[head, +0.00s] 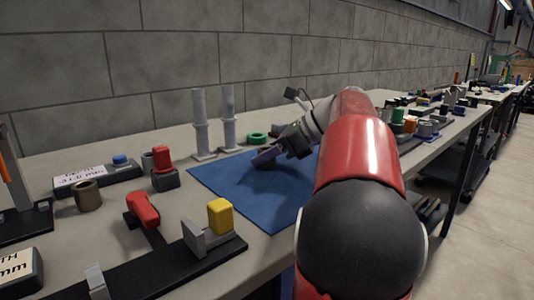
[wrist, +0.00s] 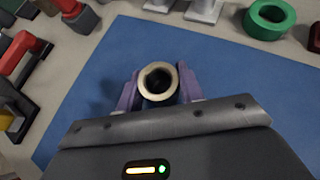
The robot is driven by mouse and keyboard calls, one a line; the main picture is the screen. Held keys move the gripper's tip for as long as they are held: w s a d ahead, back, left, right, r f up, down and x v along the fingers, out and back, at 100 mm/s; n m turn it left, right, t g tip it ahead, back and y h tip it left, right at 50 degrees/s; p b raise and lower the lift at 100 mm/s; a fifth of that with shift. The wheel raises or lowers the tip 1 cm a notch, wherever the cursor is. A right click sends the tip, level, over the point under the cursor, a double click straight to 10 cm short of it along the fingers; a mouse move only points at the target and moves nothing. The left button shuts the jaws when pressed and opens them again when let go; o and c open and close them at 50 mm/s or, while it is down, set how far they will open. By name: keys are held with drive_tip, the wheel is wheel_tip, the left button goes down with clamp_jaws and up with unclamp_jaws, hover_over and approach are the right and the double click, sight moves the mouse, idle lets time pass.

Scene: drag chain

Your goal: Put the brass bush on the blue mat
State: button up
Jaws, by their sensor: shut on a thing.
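My gripper (wrist: 158,90) has its purple fingers shut on the brass bush (wrist: 147,80), one finger on each side. The bush shows as a pale brass ring with a dark bore, seen from above. The blue mat (wrist: 230,70) lies below and around it in the wrist view. I cannot tell whether the bush touches the mat. In the head view, my gripper (head: 266,156) is over the far part of the blue mat (head: 240,195), and the bush is not clearly visible there.
A green ring (head: 257,138) and two grey posts (head: 201,125) stand behind the mat. A brown hollow cylinder (head: 88,195), a red-topped block (head: 163,168) and a fixture with a yellow block (head: 220,215) are to the left. The visible mat around my gripper is clear.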

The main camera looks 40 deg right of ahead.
drive_tip(key=o, duration=1.3)
drive_tip(key=shift+c, duration=0.2)
drive_tip(key=p+v, duration=0.1)
drive_tip(key=v, duration=0.6)
drive_tip(key=shift+s+d+r, duration=0.1)
drive_tip(key=shift+s+d, duration=0.05)
drive_tip(key=shift+d, duration=0.05)
drive_tip(key=shift+s, duration=0.1)
